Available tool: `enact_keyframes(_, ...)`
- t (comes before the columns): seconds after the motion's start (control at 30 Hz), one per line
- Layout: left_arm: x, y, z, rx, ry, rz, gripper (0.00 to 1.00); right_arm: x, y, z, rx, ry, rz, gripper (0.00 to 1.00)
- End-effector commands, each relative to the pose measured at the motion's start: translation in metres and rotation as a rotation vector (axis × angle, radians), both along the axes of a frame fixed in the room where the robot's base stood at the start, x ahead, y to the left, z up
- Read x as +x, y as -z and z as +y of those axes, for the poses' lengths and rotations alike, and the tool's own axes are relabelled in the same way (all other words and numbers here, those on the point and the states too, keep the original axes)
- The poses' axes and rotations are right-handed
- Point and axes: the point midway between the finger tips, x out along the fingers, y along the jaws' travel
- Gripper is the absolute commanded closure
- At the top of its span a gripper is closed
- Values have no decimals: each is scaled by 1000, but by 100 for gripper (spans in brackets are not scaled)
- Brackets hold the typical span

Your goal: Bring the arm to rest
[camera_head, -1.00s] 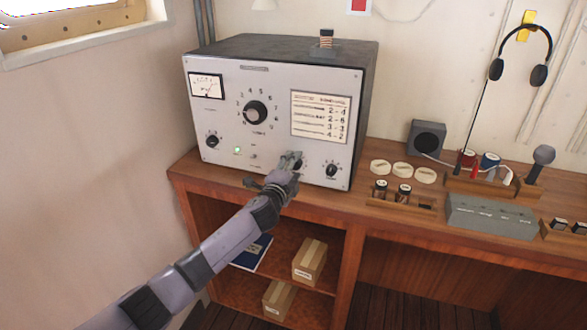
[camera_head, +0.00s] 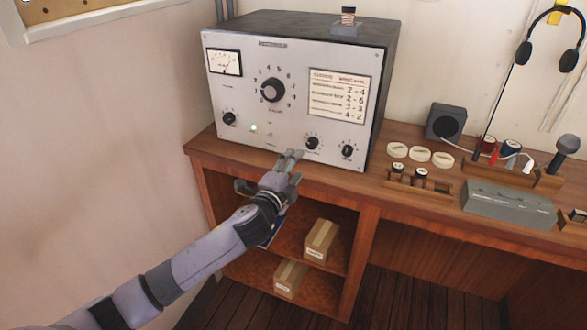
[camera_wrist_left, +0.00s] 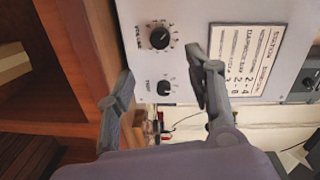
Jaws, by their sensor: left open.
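My left gripper (camera_head: 267,172) is open and empty just in front of the lower edge of the grey radio set (camera_head: 285,120), above the open shelf. It is apart from the small black knobs, of which one (camera_head: 313,143) sits just right of the upper finger. In the left wrist view the two fingers (camera_wrist_left: 160,90) are spread wide, with two knobs of the panel (camera_wrist_left: 185,60) between and beyond them. My right gripper is in neither view.
The wooden desk (camera_head: 395,182) carries a speaker (camera_head: 446,122), pale discs (camera_head: 420,155), a grey box (camera_head: 508,205) and a microphone (camera_head: 565,150). Cardboard boxes (camera_head: 321,241) lie in the shelf below. Headphones (camera_head: 551,35) hang on the wall.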

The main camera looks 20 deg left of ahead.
Motion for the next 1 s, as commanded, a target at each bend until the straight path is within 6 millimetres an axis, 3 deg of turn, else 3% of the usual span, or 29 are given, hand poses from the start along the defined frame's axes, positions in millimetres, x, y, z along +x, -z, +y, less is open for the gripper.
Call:
enact_keyframes(0.47,-2,0,0,0,-1,0,51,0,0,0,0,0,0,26)
enact_keyframes(0.57,-2,11,2,-11,-6,19,51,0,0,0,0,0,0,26)
enact_keyframes(0.67,-3,48,10,-53,-29,85,51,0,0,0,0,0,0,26)
enact_keyframes(0.77,-10,110,21,-126,-67,194,51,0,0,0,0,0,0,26)
enact_keyframes(0.87,-29,185,33,-214,-119,319,51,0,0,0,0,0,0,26)
enact_keyframes(1.0,-73,284,45,-339,-203,486,51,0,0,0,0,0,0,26)
